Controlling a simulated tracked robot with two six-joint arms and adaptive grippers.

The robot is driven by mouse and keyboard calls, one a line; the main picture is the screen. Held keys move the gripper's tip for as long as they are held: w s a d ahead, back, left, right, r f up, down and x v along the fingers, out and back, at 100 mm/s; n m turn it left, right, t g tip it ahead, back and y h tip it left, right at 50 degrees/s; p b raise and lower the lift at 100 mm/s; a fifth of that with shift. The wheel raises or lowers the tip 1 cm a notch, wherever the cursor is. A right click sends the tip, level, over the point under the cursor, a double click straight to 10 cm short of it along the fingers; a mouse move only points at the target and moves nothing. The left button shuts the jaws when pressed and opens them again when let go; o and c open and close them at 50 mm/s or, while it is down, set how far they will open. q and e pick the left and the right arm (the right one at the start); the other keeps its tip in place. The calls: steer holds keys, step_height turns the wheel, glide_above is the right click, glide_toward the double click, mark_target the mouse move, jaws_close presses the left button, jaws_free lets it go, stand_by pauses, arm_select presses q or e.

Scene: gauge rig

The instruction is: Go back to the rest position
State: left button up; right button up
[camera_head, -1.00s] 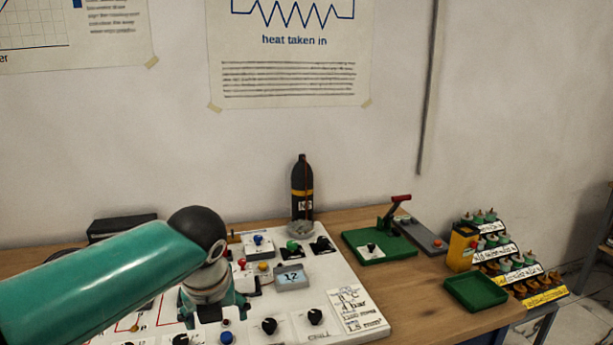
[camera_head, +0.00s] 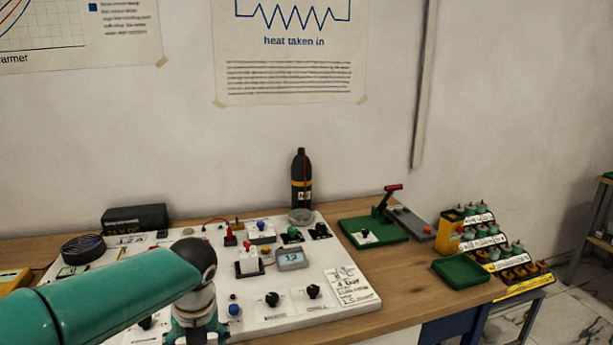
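My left arm comes in from the lower left, teal with a black wrist joint. Its gripper (camera_head: 196,334) points down at the front of the white panel board (camera_head: 340,318), and the fingers are cut off by the bottom edge, so I cannot tell whether it is open or shut. My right gripper is not in view. The board carries knobs, a small display (camera_head: 292,260) and a white block with a red top (camera_head: 248,262). The arm hides part of the board's left side.
A dark bottle (camera_head: 301,185) stands behind the board. A green base with a red-handled lever (camera_head: 372,230), a green tray (camera_head: 469,270) and a stepped rack of small parts (camera_head: 492,250) are on the right. A black box (camera_head: 135,219) is at the back left. Bare wood (camera_head: 405,290) lies right of the board.

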arm_select(q)
steer(key=s+a+f+n+g, duration=0.1)
steer(key=s+f+g, duration=0.15)
steer(key=f, duration=0.55)
steer(key=s+f+n+g, duration=0.1)
steer(key=s+f, duration=0.3)
steer(key=f, duration=0.3)
steer(key=s+d+f+n+g+h+p, duration=0.1)
steer(key=s+d+f+n+h, duration=0.3)
steer(key=s+f+n, duration=0.6)
steer(key=s+d+f+n+h+p, duration=0.15)
steer(key=s+d+f+n, duration=0.35)
steer(key=s+f+n, duration=0.6)
steer(key=w+n+t, duration=0.1)
steer(key=n, duration=0.2)
steer(key=w+r+n+t, duration=0.1)
steer(key=w+n, duration=0.1)
steer(key=n, duration=0.2)
steer(key=w+r+n+t, duration=0.1)
steer(key=w+n, duration=0.1)
steer(key=n, duration=0.2)
steer(key=shift+a+h+b, duration=0.25)
steer(key=shift+b, duration=0.15)
